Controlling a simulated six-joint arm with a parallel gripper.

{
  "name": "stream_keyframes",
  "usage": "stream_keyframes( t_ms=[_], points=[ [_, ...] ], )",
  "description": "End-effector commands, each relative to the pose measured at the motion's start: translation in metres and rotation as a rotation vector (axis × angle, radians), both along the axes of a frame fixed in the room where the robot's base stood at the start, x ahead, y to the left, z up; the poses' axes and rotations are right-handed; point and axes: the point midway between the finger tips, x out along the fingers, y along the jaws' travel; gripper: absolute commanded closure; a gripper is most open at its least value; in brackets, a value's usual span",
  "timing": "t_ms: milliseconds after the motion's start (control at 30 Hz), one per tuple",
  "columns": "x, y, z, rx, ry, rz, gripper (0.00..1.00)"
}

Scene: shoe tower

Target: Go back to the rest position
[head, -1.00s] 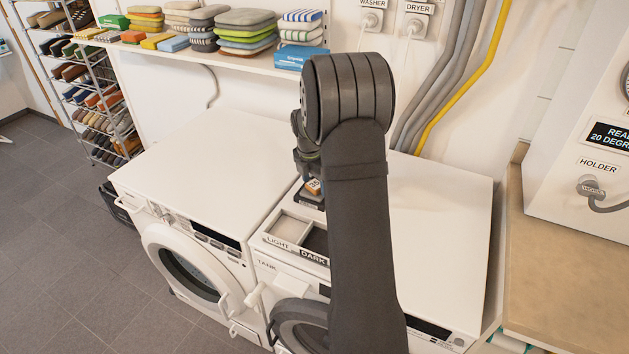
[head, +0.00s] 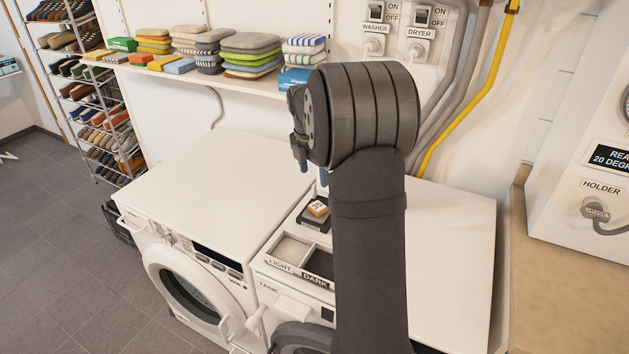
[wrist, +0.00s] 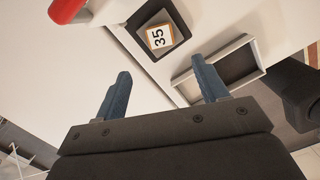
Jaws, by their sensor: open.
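My gripper (head: 312,172) hangs above the dryer top, partly hidden behind my own arm in the head view. In the wrist view its two blue fingers (wrist: 162,68) are spread apart with nothing between them. A small white and orange block (head: 317,208) sits on a dark square pad (head: 309,222), below and apart from the fingers.
A tray marked LIGHT and DARK (head: 268,262) lies in front of the pad. The washer (head: 200,180) stands to the left, its top clear. A shelf with folded cloths (head: 215,77) runs along the wall behind. Yellow and grey pipes (head: 470,90) rise at the right.

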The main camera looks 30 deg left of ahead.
Motion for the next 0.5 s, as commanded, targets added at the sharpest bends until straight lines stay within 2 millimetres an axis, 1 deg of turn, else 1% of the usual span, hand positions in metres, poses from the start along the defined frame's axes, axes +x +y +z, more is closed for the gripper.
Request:
stream_keyframes(
  t_ms=[333,433,500],
  points=[
    [0.000,0.000,0.002,0.000,0.000,0.000,0.34],
    [0.000,0.000,-0.002,-0.001,0.000,0.000,0.34],
    [0.001,0.000,-0.008,-0.001,0.000,0.000,0.34]
  ],
)
